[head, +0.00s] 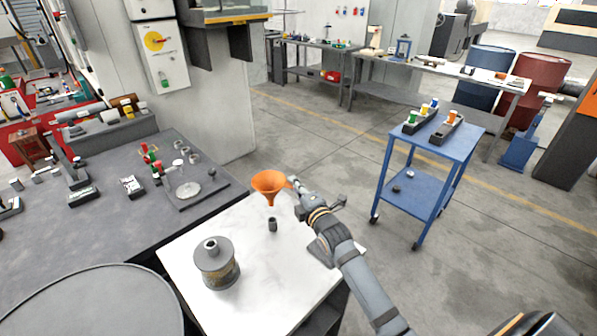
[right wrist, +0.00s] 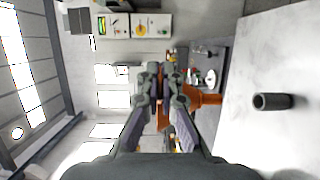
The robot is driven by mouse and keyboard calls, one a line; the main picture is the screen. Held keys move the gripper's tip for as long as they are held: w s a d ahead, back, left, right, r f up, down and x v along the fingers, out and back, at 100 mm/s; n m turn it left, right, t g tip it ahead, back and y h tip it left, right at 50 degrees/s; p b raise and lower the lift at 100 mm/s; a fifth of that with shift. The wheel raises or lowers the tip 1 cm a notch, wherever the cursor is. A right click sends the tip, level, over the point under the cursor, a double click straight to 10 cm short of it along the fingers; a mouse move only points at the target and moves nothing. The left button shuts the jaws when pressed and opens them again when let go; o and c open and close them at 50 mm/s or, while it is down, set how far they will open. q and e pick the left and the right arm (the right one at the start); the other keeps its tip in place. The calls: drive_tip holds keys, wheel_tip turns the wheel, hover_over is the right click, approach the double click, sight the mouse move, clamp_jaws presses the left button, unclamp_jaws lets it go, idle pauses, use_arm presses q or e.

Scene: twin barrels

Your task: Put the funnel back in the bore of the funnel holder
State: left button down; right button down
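The orange funnel (head: 269,183) is in the air above the white table, mouth up and spout down. My right gripper (head: 294,183) is at its right edge and appears shut on it. In the right wrist view, orange shows between and beside the fingers of my right gripper (right wrist: 162,88), and part of the funnel (right wrist: 206,98) is hidden behind them. The funnel holder, a small dark upright cylinder (head: 272,225), stands on the table apart from and below the spout; it also shows in the right wrist view (right wrist: 272,101). My left gripper is out of view.
A grey-topped canister (head: 215,264) stands on the white table (head: 250,312), left of the holder. A dark bench (head: 120,232) with a tray of glassware (head: 190,188) adjoins at left. A blue cart (head: 450,143) stands at right. The table around the holder is clear.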

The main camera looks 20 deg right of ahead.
drive_tip(key=shift+s+a+r, duration=0.2)
drive_tip(key=shift+a, duration=0.05)
drive_tip(key=shift+d, duration=0.1)
wheel_tip(320, 180, down, 6)
drive_tip(key=b, duration=0.4)
drive_tip(key=shift+w, duration=0.1)
idle(0.4)
drive_tip(key=shift+f+b, duration=1.9)
drive_tip(key=shift+f, duration=0.3)
idle(0.7)
drive_tip(key=c, duration=1.4)
unclamp_jaws()
drive_tip(key=shift+c, duration=0.2)
